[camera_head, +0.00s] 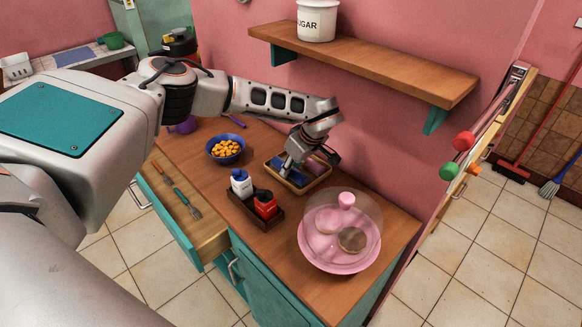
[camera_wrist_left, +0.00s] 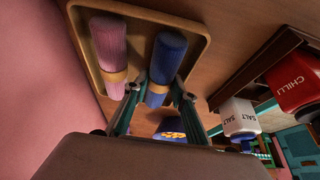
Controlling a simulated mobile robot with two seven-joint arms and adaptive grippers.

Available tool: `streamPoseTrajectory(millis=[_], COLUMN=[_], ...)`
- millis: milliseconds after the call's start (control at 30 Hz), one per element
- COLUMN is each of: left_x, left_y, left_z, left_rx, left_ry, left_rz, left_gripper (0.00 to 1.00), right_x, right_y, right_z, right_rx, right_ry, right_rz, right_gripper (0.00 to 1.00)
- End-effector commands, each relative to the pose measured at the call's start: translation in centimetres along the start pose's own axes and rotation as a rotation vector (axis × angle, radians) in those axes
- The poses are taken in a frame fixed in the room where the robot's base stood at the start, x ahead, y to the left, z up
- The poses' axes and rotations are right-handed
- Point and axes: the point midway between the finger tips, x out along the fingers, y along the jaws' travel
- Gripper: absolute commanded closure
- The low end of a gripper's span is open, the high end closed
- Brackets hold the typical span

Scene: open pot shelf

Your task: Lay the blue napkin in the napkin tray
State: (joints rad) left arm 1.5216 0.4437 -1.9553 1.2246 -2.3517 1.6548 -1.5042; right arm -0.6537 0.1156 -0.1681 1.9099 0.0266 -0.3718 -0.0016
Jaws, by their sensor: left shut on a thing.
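My left gripper (camera_head: 294,163) is over the napkin tray (camera_head: 299,192), a wooden tray with a raised rim on the counter. In the left wrist view the gripper (camera_wrist_left: 158,92) is shut on the blue napkin (camera_wrist_left: 168,60), a rolled napkin with a tan band. The blue napkin lies within the outline of the tray (camera_wrist_left: 205,25), beside and roughly parallel to a rolled pink napkin (camera_wrist_left: 108,42). I cannot tell whether the blue napkin touches the tray floor. In the head view the gripper partly hides both napkins. My right gripper is not in view.
A condiment caddy (camera_head: 240,205) with salt and chilli shakers stands in front of the tray. A pink cake stand with a clear dome (camera_head: 341,240) is at the right, a blue bowl of yellow pieces (camera_head: 226,149) at the left. A shelf (camera_head: 360,62) overhangs behind. A drawer (camera_head: 180,215) is open.

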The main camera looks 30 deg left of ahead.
Motion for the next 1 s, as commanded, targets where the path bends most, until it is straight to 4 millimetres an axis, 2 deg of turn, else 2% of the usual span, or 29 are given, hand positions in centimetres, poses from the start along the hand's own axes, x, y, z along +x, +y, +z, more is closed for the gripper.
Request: streamPoseTrajectory(millis=[200, 233, 267, 533, 633, 767, 900, 1000], left_x=[0.3, 0.3, 0.3, 0.2, -0.4, -2.2, -5.2, -5.9], left_y=[0.0, 0.0, 0.0, 0.0, 0.1, 0.1, 0.1, 0.0], left_z=[0.2, 0.2, 0.1, 0.1, 0.0, 0.0, 0.0, 2.4], left_rx=[0.001, 0.001, 0.001, 0.001, 0.001, 0.002, 0.002, 0.007], left_ry=[0.000, 0.000, 0.000, 0.000, 0.000, 0.000, 0.001, 0.001], left_rz=[-0.001, -0.001, -0.001, -0.001, 0.001, 0.003, 0.005, 0.001], left_gripper=[0.96, 0.70, 0.67, 0.67, 0.67, 0.67, 0.67, 0.67], right_x=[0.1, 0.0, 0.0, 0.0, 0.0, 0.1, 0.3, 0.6], right_y=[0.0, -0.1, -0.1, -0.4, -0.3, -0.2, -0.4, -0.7], right_z=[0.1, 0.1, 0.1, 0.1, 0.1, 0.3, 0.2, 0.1], right_rx=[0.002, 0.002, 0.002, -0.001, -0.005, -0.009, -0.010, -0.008], right_ry=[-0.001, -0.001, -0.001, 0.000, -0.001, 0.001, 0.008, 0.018], right_rz=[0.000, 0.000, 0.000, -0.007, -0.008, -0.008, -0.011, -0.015], right_gripper=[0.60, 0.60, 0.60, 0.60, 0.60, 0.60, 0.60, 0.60])
